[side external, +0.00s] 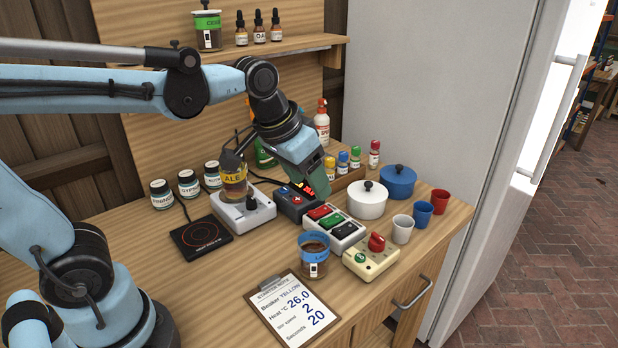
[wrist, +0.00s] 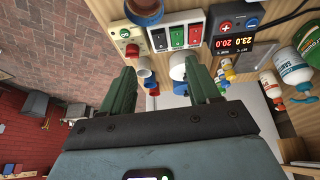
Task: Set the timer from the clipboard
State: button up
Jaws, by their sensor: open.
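The clipboard (side external: 292,312) lies at the table's front edge; its sheet reads Beaker YELLOW, Heat 26.0, a speed line 2, Seconds 20. A cream box (side external: 371,258) with a red knob (side external: 376,242) and a green button, possibly the timer, stands at the front right. It also shows in the wrist view (wrist: 128,40). A dark control box (side external: 293,203) with a red plus button, a blue minus button and a lit display (wrist: 238,45) stands further back. The display seems to read 23.0 and 20.0, upside down. My gripper (wrist: 163,90) is open and empty, above the dark box's right end.
A switch box (side external: 335,231) stands between the dark box and the cream box. A yellow-banded beaker (side external: 234,180) sits on a white device (side external: 243,212); a blue-banded beaker (side external: 314,258) stands near the clipboard. Pots, cups and bottles crowd the right and back.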

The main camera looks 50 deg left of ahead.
jog(key=shift+s+a+f+t, duration=1.25)
jog(key=shift+s+f, duration=0.75)
jog(key=shift+s, duration=0.8)
jog(key=w+a+r+m+g, duration=0.1)
jog(key=a+m+g, duration=0.2)
jog(key=a+m, duration=0.3)
jog(key=w+a+r+m+g, duration=0.2)
jog(key=a+m, duration=0.5)
jog(key=m, duration=0.4)
jog(key=shift+w+a+g+y, duration=0.2)
jog(key=shift+g+y, duration=0.1)
jog(key=shift+g, duration=0.15)
jog(key=shift+r, duration=0.1)
jog(key=s+d+f+n+t, duration=0.1)
jog(key=d+n+t, duration=0.2)
jog(key=d+n, duration=0.3)
jog(key=s+d+f+n+t, duration=0.2)
jog(key=d+n, duration=0.5)
jog(key=n, duration=0.4)
jog(key=shift+s+d+t, duration=0.15)
jog(key=shift+t, duration=0.25)
